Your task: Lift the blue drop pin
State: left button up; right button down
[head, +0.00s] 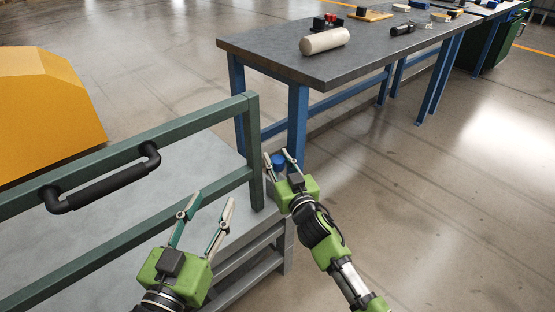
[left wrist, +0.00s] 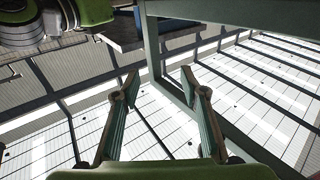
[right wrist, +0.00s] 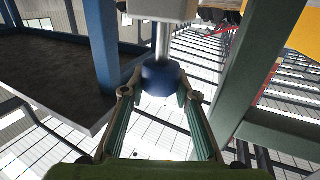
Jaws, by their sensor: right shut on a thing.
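The blue drop pin (head: 278,160) shows in the head view at the corner post of the green-framed cart. In the right wrist view its blue knob (right wrist: 160,78) sits between my fingers, with a bright metal shank (right wrist: 162,42) running to a pale grey block (right wrist: 160,9). My right gripper (head: 279,161) is shut on the blue knob; it also shows in the right wrist view (right wrist: 159,92). How far the shank sits in the block cannot be told. My left gripper (head: 212,200) is open and empty above the cart's grey deck, left of the pin.
The cart's green rail (head: 125,205) with a black handle (head: 100,189) runs close beside both grippers. A grey workbench (head: 360,60) with blue legs stands just beyond the pin and carries a beige cylinder (head: 325,41). An orange block (head: 45,110) stands left. The floor at right is free.

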jog(key=shift+r, duration=0.4)
jog(key=c, duration=1.8)
grip_release()
jog(key=shift+c, duration=0.2)
jog(key=shift+f, duration=0.1)
jog(key=shift+s+d+f, duration=0.15)
jog(key=shift+s, duration=0.25)
jog(key=v, duration=1.1)
jog(key=shift+s, duration=0.1)
